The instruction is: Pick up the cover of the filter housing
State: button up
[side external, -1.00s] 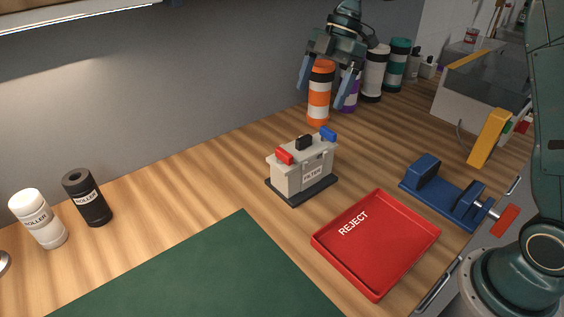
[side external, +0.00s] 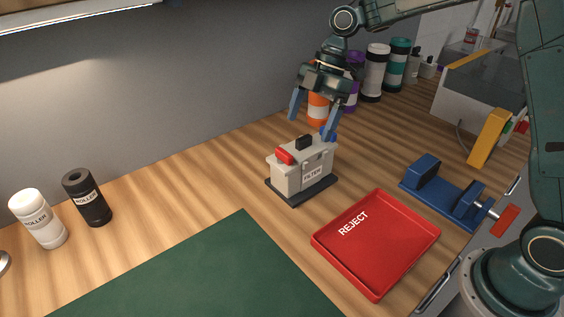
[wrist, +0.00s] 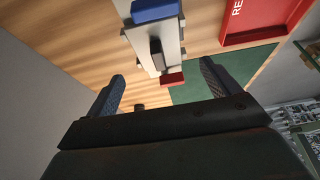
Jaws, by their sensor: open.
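The filter housing (side external: 302,172) is a light grey box labelled FILTER on a dark base, in the middle of the side external view. Its cover (side external: 313,148) lies on top, with a black knob (side external: 304,142) and a red and a blue block at its two ends. My gripper (side external: 314,128) is open and empty just above and behind the housing, its blue fingers pointing down. One finger overlaps the blue block in the picture; I cannot tell whether they touch. In the wrist view the cover (wrist: 167,55) shows beyond the open fingers (wrist: 163,88).
A red REJECT tray (side external: 378,245) lies right of the housing, and a blue vise (side external: 444,192) stands beyond it. A green mat (side external: 205,275) covers the front. Two roller bottles (side external: 88,198) stand at left.

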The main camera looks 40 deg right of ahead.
aim_at(304, 138)
jog(key=shift+x, duration=2.45)
jog(key=c, duration=1.1)
jog(key=shift+r, duration=5)
